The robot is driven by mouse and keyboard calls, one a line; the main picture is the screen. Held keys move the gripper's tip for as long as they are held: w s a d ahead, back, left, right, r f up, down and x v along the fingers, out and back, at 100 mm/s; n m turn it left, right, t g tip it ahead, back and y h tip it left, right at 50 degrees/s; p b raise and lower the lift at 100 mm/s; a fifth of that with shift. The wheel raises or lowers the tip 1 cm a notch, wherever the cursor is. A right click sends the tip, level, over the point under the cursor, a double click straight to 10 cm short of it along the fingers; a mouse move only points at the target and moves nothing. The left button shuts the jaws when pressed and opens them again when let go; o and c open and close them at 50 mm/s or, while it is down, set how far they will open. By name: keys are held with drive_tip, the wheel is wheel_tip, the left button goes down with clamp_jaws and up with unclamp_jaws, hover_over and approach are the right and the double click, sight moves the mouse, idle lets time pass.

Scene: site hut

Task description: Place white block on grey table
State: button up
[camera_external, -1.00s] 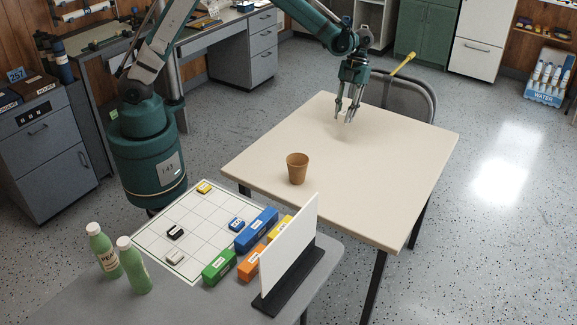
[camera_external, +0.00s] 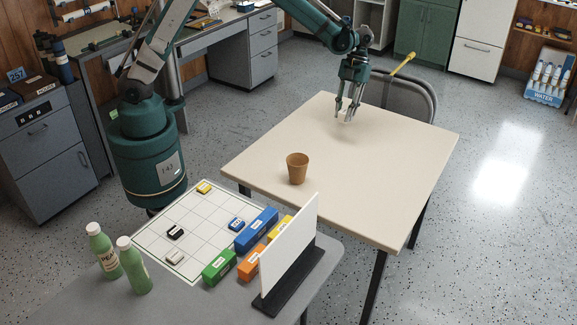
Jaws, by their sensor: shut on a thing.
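My gripper (camera_external: 344,114) is over the far part of the cream table, pointing down. It is shut on a small white block (camera_external: 345,118), mostly hidden between the fingertips. I cannot tell whether the block touches the tabletop. The grey table (camera_external: 195,306) is in the foreground, nearer the camera, well apart from my gripper.
The cream table (camera_external: 400,170) carries a brown cup (camera_external: 297,169). The grey table holds a white grid mat (camera_external: 196,227) with small blocks, several coloured boxes, an upright white panel (camera_external: 288,244) and two green bottles (camera_external: 133,265). Its front is bare. A chair (camera_external: 405,95) stands behind.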

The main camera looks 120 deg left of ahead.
sight(344, 111)
drive_tip(key=shift+r, duration=0.1)
wheel_tip(344, 111, up, 19)
drive_tip(key=w+d, duration=0.5)
drive_tip(key=d, duration=0.7)
drive_tip(key=w+d+f+p, duration=0.1)
drive_tip(key=w+d, duration=0.4)
drive_tip(key=d, duration=0.8)
drive_tip(key=w+d, duration=0.6)
drive_tip(key=d, duration=0.6)
drive_tip(key=s+d+p, duration=0.1)
drive_tip(key=s+d, duration=0.2)
drive_tip(key=d, duration=1.9)
drive_tip(key=s+d, duration=0.4)
drive_tip(key=d, duration=1.8)
wheel_tip(344, 111, down, 18)
drive_tip(key=shift+d, duration=0.2)
